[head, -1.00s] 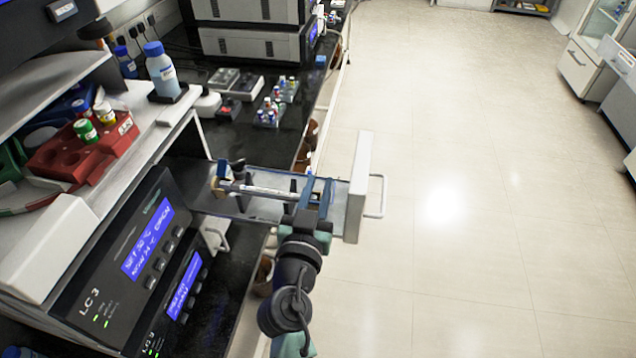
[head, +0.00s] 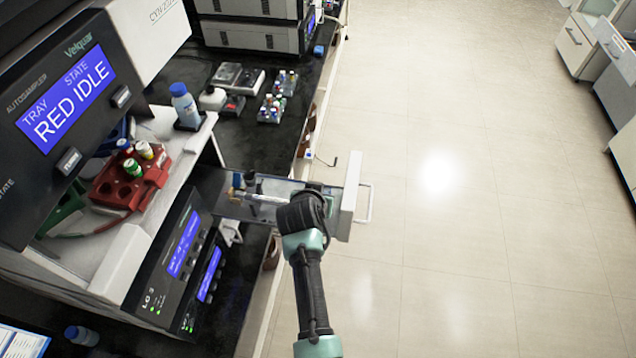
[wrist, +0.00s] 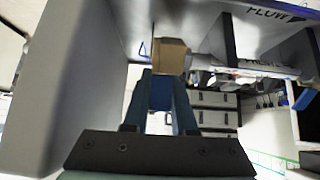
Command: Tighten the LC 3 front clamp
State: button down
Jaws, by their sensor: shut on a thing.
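The LC 3 drawer (head: 346,200) is pulled out, with its pale front panel to the right. A thin column (head: 266,198) lies along it between dark holders. In the wrist view, the front clamp is a tan, brass-like knob (wrist: 172,55) on the column's near end, beside the panel (wrist: 75,90). The column (wrist: 245,67) runs right from it. My gripper (wrist: 169,74) is shut on the knob, its blue fingers rising from below. In the head view, my wrist hides the fingertips and this knob. The LC 3 unit (head: 172,255) has lit blue displays.
The autosampler (head: 70,105) reads "RED IDLE". A red rack (head: 130,183) with vials and a blue-capped bottle (head: 185,106) stand near the drawer. Small vials (head: 272,98) stand on the black bench. The floor (head: 470,230) to the right is clear.

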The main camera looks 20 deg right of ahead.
jog(key=shift+w+d+f+g+y+b, duration=0.1)
jog(key=shift+w+f+g+y+b, duration=0.1)
jog(key=shift+g+y, duration=0.35)
jog(key=shift+w+d+f+g+y+b, duration=0.15)
jog(key=shift+g+y, duration=0.2)
jog(key=shift+g, duration=0.3)
jog(key=shift+f+g+y+b, duration=0.4)
jog(key=shift+g+y+b, duration=0.15)
jog(key=shift+b, duration=0.45)
jog(key=g+b, duration=0.1)
jog(key=b, duration=0.2)
jog(key=f+g+y+b, duration=0.1)
jog(key=b, duration=0.2)
jog(key=shift+g+y, duration=0.25)
jog(key=shift+g, duration=0.1)
jog(key=shift+b, duration=0.85)
jog(key=shift+s+r+g+y+b, duration=0.1)
jog(key=shift+g+y+b, duration=0.2)
jog(key=shift+g+b, duration=0.4)
jog(key=c, duration=0.7)
grip_release()
notch_tip(320, 180, up, 13)
jog(key=shift+b, duration=0.85)
